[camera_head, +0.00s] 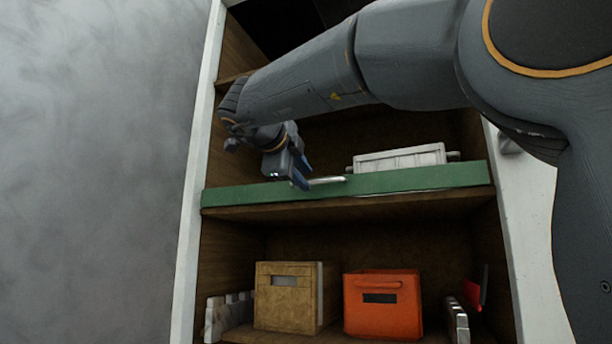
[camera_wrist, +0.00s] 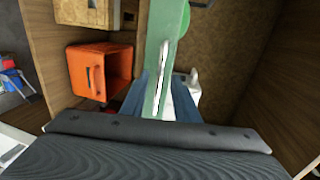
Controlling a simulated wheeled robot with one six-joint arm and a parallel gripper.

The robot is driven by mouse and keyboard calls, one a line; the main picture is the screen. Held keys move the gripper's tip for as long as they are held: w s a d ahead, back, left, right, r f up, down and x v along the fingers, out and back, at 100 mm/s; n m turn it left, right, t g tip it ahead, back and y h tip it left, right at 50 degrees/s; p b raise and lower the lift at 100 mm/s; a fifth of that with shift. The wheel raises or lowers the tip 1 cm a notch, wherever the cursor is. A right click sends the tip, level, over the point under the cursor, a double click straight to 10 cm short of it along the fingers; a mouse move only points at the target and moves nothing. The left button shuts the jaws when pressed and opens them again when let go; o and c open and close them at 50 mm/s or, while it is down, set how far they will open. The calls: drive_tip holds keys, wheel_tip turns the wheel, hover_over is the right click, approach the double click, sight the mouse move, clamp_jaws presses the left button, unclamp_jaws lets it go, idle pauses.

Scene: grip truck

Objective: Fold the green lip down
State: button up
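The green lip (camera_head: 400,180) runs across the front edge of the upper shelf and stands upright in the camera_head view. It also shows in the wrist view (camera_wrist: 166,30) as a green strip with a slim pale handle (camera_wrist: 162,75) along it. In the camera_head view the handle (camera_head: 327,181) shows near the lip's top, beside my gripper. My gripper (camera_head: 300,176) is at the left part of the lip. In the wrist view its two blue fingers (camera_wrist: 163,100) stand apart on either side of the lip and handle. I cannot tell whether they touch it.
A pale crate (camera_head: 400,157) stands behind the lip on the upper shelf. A tan box (camera_head: 285,310) and an orange bin (camera_head: 383,315) stand on the shelf below. Shelf side walls close in the left and right. My arm reaches across from the upper right.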

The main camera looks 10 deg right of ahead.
sight(318, 187)
drive_tip(key=shift+p+x, duration=0.3)
drive_tip(key=shift+x, duration=1)
clamp_jaws()
drive_tip(key=shift+f+b, duration=0.2)
drive_tip(key=shift+b, duration=0.55)
